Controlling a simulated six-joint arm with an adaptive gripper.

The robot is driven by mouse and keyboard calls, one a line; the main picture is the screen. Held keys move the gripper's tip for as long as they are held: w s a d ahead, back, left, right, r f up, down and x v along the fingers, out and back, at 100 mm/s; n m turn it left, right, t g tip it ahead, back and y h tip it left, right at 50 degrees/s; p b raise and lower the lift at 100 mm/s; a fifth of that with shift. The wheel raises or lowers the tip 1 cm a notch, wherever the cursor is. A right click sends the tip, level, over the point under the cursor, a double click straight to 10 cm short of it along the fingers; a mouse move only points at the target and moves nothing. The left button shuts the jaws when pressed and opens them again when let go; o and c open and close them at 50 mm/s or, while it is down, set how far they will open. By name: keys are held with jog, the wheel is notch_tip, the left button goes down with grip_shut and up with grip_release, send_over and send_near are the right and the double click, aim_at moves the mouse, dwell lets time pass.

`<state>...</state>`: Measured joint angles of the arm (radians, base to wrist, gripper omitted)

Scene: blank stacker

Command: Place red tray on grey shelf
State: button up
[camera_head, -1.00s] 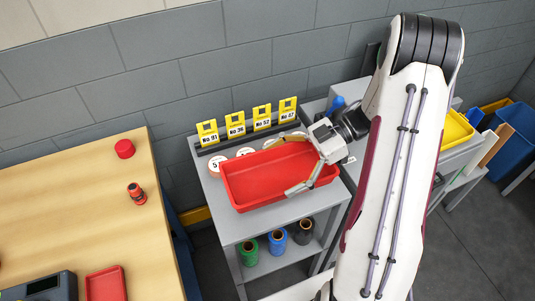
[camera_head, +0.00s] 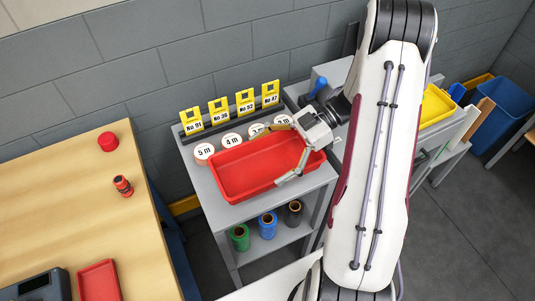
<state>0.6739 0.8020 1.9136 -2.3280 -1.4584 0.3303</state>
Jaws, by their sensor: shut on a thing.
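The red tray (camera_head: 255,168) is at the top of the grey shelf (camera_head: 210,198), in front of the round numbered labels. It looks level and very close to the shelf top; I cannot tell whether it touches. My gripper (camera_head: 284,152) is at the tray's right end, with its fingers shut on the right wall. The tray's right end is partly hidden by the gripper.
Round labels such as 5 m (camera_head: 204,151) and yellow number signs (camera_head: 219,110) stand behind the tray. Green (camera_head: 239,238), blue and dark spools sit on the lower shelf. A wooden table (camera_head: 70,210) is at left, a yellow tray (camera_head: 437,105) at right.

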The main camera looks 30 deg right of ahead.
aim_at(269, 171)
jog(key=shift+f, duration=2.5)
jog(key=shift+f, duration=0.55)
jog(key=o, duration=1.1)
jog(key=shift+c, duration=0.2)
jog(key=shift+d, duration=0.15)
jog(key=shift+v, duration=5.85)
